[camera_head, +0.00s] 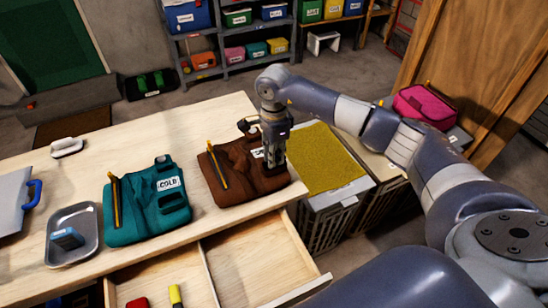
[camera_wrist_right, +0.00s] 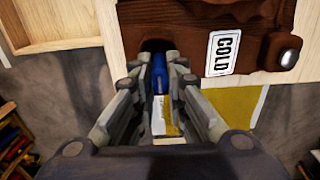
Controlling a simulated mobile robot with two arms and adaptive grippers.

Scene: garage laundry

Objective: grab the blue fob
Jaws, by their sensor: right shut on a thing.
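The blue fob (camera_wrist_right: 159,72) shows in the right wrist view between the two fingers of my right gripper (camera_wrist_right: 160,82). The fingers are shut on it, and they hide its sides. It sits at the edge of a brown folded garment (camera_head: 222,188) with a white COLD label (camera_wrist_right: 223,53). In the head view my right gripper (camera_head: 274,163) reaches down at the garment's right side, and the fob is hidden there. I cannot tell whether the fob is still in a pocket. My left gripper is not in view.
A teal garment (camera_head: 140,215) labelled COLD lies left on the wooden table (camera_head: 205,123). A metal tray (camera_head: 76,215) holds a blue block (camera_head: 67,238). An open drawer (camera_head: 250,262) is in front. Bins with a yellow cover (camera_head: 323,160) stand right of the table.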

